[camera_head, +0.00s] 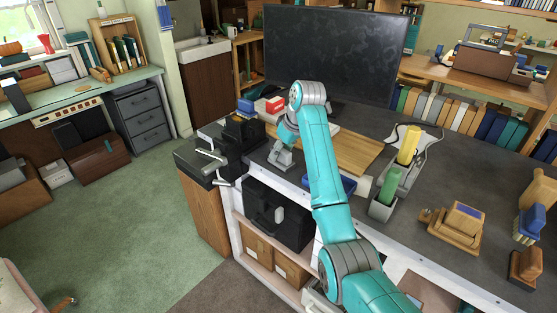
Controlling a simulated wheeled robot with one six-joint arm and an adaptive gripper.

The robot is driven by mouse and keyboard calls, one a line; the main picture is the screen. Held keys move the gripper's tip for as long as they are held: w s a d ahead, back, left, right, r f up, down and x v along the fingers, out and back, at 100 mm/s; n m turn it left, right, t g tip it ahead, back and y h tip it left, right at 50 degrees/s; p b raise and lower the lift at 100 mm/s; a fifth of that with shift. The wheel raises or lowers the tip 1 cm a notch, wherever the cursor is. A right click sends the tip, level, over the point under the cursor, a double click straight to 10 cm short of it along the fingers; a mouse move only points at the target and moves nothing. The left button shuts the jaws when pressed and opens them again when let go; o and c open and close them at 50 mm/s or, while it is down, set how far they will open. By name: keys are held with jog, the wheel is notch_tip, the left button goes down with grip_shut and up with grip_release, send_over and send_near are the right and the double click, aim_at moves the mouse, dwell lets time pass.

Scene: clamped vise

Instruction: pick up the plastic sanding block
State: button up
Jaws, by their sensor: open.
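My gripper (281,160) is open at the left end of the dark workbench top (404,211), just right of the black vise (232,150). Its fingers point down, and I see nothing between them. I cannot tell for certain which thing is the plastic sanding block. A small blue block (245,106) sits behind the vise, beside a red box (275,104), both beyond my gripper. A blue piece (345,185) on the bench is partly hidden by my arm.
A wooden board (352,153) lies right of my arm. A wooden device (457,227) stands farther right. A large dark screen (333,55) rises at the back.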

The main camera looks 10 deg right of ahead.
grip_shut()
notch_tip(320, 180, up, 10)
dwell(0.6)
